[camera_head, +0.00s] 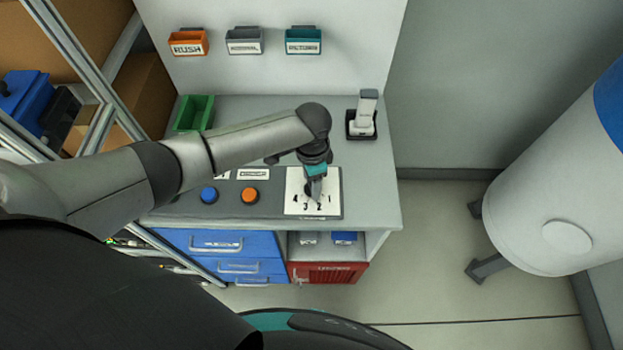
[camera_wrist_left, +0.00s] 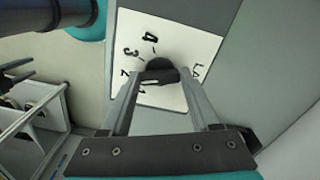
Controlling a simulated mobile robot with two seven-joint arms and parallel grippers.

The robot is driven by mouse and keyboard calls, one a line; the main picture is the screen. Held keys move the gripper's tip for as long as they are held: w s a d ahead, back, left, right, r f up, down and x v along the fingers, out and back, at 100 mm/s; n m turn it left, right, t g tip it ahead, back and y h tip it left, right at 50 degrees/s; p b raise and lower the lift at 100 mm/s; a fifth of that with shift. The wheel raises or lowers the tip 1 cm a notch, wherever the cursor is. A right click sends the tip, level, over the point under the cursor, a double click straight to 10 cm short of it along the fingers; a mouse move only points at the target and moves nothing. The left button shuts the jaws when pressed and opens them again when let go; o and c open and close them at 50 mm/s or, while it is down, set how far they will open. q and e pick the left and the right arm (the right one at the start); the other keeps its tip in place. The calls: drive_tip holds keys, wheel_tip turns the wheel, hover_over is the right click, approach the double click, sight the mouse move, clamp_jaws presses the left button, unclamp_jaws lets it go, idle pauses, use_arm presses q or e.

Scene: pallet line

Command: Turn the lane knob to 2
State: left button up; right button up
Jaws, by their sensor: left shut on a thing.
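The lane knob (camera_wrist_left: 160,66) is a dark round knob on a white plate (camera_head: 334,184) with the numbers 4, 3, 2 and 1 around it. The plate also shows in the left wrist view (camera_wrist_left: 205,45). My left gripper (camera_head: 314,190) points down over the plate, and its two fingers (camera_wrist_left: 160,78) are shut on the knob in the left wrist view. The gripper hides most of the knob in the head view, and I cannot tell which number the knob points to. My right gripper is not in view.
A blue button (camera_head: 209,195) and an orange button (camera_head: 249,195) sit left of the plate. A green bin (camera_head: 194,113) and a grey device in a black holder (camera_head: 362,122) stand farther back. Blue drawers (camera_head: 225,242) and a red-fronted compartment (camera_head: 327,273) lie below the worktop.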

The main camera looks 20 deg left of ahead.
use_arm(q)
drive_tip(key=o, duration=1.4)
drive_tip(key=shift+c, duration=0.2)
wheel_tip(320, 180, up, 15)
drive_tip(key=p, duration=0.1)
drive_tip(key=shift+r, duration=0.2)
